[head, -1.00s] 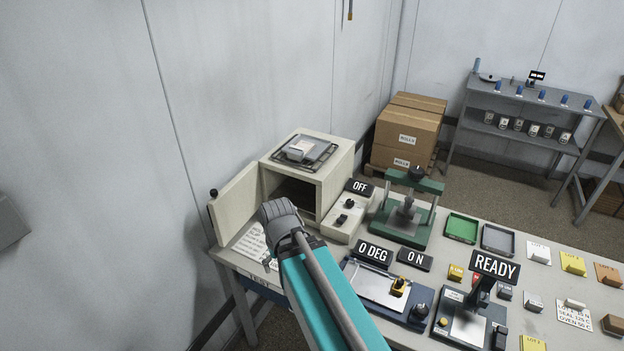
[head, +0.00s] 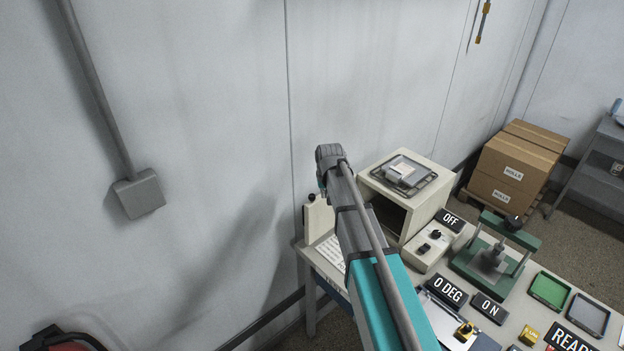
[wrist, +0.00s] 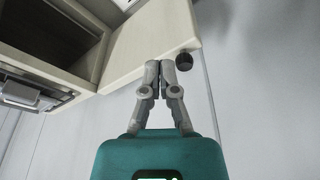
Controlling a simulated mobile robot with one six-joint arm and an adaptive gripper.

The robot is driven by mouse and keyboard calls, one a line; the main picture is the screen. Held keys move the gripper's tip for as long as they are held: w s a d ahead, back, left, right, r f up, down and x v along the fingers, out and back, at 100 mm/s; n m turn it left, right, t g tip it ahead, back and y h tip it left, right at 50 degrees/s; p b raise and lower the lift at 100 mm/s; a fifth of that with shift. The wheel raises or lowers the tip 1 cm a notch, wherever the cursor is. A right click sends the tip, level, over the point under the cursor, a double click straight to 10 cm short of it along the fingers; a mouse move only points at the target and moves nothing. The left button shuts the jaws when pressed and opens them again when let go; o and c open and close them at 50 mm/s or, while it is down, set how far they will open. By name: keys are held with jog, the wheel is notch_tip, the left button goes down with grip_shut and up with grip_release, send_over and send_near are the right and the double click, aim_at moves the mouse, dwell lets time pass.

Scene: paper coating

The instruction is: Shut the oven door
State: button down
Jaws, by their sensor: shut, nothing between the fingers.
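The oven (head: 425,208) is a cream box at the left end of the bench, its dark opening facing left-front. Its door (head: 316,221) stands wide open to the left, partly hidden by my arm. The door's black knob (head: 311,197) shows at its top outer corner. In the wrist view the door (wrist: 145,45) lies across the top, with the knob (wrist: 183,61) near its free edge. My gripper (wrist: 168,65) is shut and empty, its fingertips beside the knob and overlapping the door's edge in the picture. I cannot tell if they touch. My gripper is mostly hidden in the head view.
A rack with a pale block (head: 403,172) lies on the oven top. A control box (head: 427,250) and a green press (head: 495,252) stand to its right. A wall box with conduit (head: 139,194) is at left. Open air lies left of the door.

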jog(key=w+a+r+t+p, duration=0.1)
jog(key=w+a+r, duration=0.3)
jog(key=w, duration=0.5)
jog(key=shift+w+p, duration=0.25)
jog(key=shift+p, duration=0.45)
jog(key=shift+a+f, duration=0.1)
notch_tip(320, 180, down, 9)
jog(key=b, duration=0.9)
jog(key=shift+s, duration=0.35)
jog(key=shift+s+a+n, duration=0.1)
jog(key=shift+s+n, duration=0.15)
jog(key=shift+n, duration=0.05)
